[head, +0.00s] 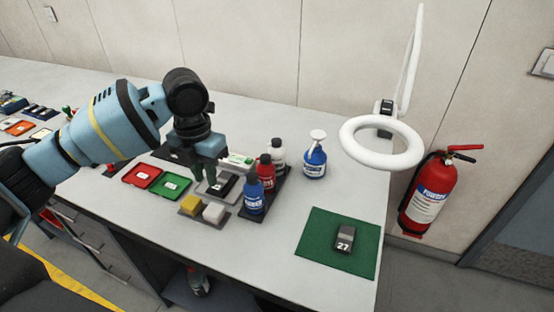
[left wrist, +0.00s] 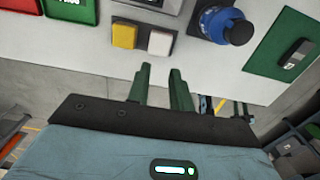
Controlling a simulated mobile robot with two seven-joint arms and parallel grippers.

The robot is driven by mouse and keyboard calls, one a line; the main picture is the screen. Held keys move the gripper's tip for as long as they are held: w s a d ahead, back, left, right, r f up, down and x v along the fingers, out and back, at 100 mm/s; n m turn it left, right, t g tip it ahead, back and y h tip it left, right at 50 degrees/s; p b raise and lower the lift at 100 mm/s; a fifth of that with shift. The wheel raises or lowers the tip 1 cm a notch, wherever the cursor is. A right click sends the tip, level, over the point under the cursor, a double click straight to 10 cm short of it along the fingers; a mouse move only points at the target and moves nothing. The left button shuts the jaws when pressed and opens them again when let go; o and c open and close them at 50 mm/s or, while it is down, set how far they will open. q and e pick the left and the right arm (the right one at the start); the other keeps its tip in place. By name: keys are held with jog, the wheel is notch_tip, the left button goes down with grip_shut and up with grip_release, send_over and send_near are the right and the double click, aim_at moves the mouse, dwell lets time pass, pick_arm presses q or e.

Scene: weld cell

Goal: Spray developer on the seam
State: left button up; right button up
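A dark grey block marked 27 (head: 345,238) lies on a green mat (head: 312,252) at the bench's right end; I cannot make out a seam on it. It also shows in the left wrist view (left wrist: 297,54). A blue bottle (head: 254,198), a red bottle (head: 265,174) and a whitish bottle (head: 278,157) stand upright in a row in a dark holder. Their labels are too small to tell which is developer. My left gripper (head: 205,177) is over the bench, left of the bottles. In the left wrist view its fingers (left wrist: 160,78) are apart with nothing between them.
A blue bottle with a white top (head: 315,163) stands behind the holder. Red (head: 142,170) and green trays (head: 170,185), and yellow (head: 190,205) and white blocks (head: 214,213), lie near my gripper. A white ring lamp (head: 352,152) overhangs the bench's right end.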

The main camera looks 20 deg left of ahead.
pick_arm(q)
grip_shut()
dwell(1.3)
